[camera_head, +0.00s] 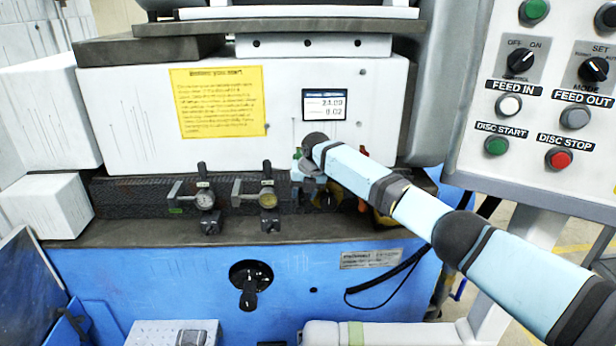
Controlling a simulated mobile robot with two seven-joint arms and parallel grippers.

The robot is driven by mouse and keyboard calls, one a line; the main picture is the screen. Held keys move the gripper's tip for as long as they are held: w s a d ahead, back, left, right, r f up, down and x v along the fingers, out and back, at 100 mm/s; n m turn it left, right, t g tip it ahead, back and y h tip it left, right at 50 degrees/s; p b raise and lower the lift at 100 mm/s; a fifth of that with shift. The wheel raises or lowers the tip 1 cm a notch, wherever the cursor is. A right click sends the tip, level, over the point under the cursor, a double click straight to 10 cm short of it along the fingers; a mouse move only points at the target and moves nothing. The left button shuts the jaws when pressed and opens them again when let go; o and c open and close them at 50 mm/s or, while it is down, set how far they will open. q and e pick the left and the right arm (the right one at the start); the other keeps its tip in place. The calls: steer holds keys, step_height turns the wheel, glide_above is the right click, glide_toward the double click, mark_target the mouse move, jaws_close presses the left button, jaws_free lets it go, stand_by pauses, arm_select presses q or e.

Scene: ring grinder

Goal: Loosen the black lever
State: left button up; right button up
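A black lever (249,293) hangs down from a round dark opening in the blue front panel of the machine. It is the plainest black lever in view, but I cannot tell for sure that it is the one named. My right arm reaches in from the lower right. Its far end, with the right gripper (311,176), is in front of the dark ledge under the white panel, up and to the right of the lever and apart from it. The fingers are mostly hidden by the arm, so their opening and any hold are unclear. My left gripper is not in view.
A button panel (540,130) fills the upper right. A black cable (385,283) hangs below my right arm. The blue panel around the lever is clear.

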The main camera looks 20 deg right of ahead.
steer(key=v, duration=0.7)
steer(key=shift+s+r, duration=0.2)
steer(key=shift+r, duration=0.05)
steer(key=s+a+f+m+t+y+p, duration=0.1)
steer(key=s+a+f+m, duration=0.4)
steer(key=f, duration=0.5)
steer(key=s+a+f+m+t+y+p, duration=0.1)
steer(key=s+a+f+m+p, duration=0.15)
steer(key=s+a+f, duration=0.55)
steer(key=s+f+m+t+y+p, duration=0.1)
steer(key=s+f+m+t, duration=0.1)
steer(key=s+f+m, duration=0.9)
steer(key=s+d+r+m+t+p, duration=0.1)
steer(key=s+m, duration=0.3)
steer(key=s, duration=0.4)
steer(key=s+d+r+m+t+h+p, duration=0.1)
steer(key=s+d+m, duration=0.3)
steer(key=s, duration=0.5)
steer(key=s+d+r+m+t+p, duration=0.1)
steer(key=s+m, duration=0.3)
steer(key=s, duration=0.5)
steer(key=shift+d+r+t, duration=0.4)
steer(key=shift+d+r, duration=0.1)
steer(key=shift+d, duration=0.25)
